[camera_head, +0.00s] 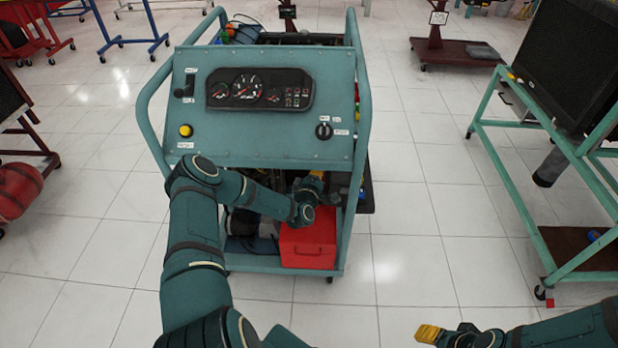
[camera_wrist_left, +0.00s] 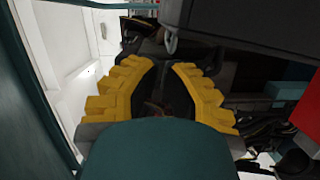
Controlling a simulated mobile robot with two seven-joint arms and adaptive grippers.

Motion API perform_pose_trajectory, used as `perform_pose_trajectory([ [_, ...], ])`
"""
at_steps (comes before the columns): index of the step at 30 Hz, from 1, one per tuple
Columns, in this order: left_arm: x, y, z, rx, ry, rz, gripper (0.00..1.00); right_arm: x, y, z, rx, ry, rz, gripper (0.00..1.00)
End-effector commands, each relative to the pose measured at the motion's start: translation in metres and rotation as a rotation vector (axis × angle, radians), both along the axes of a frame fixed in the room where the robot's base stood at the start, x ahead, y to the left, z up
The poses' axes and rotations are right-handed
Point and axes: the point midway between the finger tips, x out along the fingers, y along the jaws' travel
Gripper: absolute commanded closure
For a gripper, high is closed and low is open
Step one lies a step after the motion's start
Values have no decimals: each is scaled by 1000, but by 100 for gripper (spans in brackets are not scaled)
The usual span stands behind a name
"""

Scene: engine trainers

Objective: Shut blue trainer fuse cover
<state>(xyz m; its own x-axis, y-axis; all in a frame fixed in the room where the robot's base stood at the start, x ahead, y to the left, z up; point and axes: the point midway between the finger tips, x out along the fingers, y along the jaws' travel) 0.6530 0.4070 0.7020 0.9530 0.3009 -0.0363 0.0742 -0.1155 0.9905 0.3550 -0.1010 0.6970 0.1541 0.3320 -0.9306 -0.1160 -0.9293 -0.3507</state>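The blue-green trainer (camera_head: 270,136) stands in the middle of the head view, with gauges and knobs on its sloping panel. My left arm reaches under the panel. My left gripper (camera_head: 312,184) is at the right side of the opening, above a red box. In the left wrist view the yellow-padded fingers of my left gripper (camera_wrist_left: 160,80) are spread, with nothing clearly held between them. A dark grey housing (camera_wrist_left: 250,25) is beyond them at upper right. I cannot make out which part is the fuse cover. My right gripper (camera_head: 432,333) is low at right, away from the trainer; its finger gap is unclear.
The red box (camera_head: 308,245) sits on the trainer's lower shelf. The trainer's tube frame (camera_head: 359,100) borders my left arm's space. Dark cables (camera_wrist_left: 255,125) show at right in the wrist view. A green stand with a monitor (camera_head: 570,60) is at right. The tiled floor between is clear.

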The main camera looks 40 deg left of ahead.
Motion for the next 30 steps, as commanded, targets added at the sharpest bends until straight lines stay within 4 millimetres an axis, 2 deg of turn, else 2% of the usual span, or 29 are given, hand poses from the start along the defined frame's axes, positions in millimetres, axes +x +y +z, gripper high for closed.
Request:
perform_pose_trajectory([
  [6, 8, -13, -2, 2, -2, 2, 100, 1, 0, -3, 0, -2, -1, 53],
  [19, 10, -16, 0, 16, 7, 2, 100, 1, 0, 0, 0, -1, 0, 53],
  [27, 23, -37, 14, 253, 148, -4, 100, -4, 1, 24, 2, 9, 1, 53],
  [30, 29, -47, 15, 326, 193, -4, 100, -5, 1, 26, 3, 11, 2, 53],
])
